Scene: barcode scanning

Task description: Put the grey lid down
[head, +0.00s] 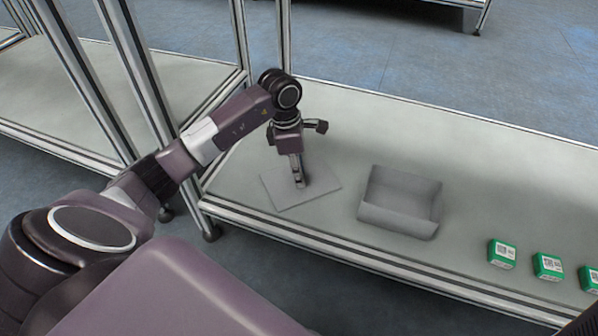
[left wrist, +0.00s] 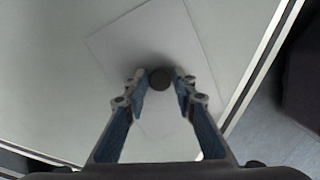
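The grey lid (head: 280,198) is a flat, pale square plate that appears to lie flat on the table, left of the open box. In the left wrist view the lid (left wrist: 115,45) has a dark round knob (left wrist: 160,79) on top. My left gripper (head: 300,183) points down over the middle of the lid. In the left wrist view its fingertips (left wrist: 160,76) stand on either side of the knob, with a narrow gap on each side, so it looks open. My right gripper is not in view.
A grey open box (head: 400,203) stands on the table (head: 460,170) right of the lid. Several small green-and-white boxes (head: 502,254) sit in a row at the lower right. Metal posts (head: 284,45) rise along the table's left end. The table behind the box is clear.

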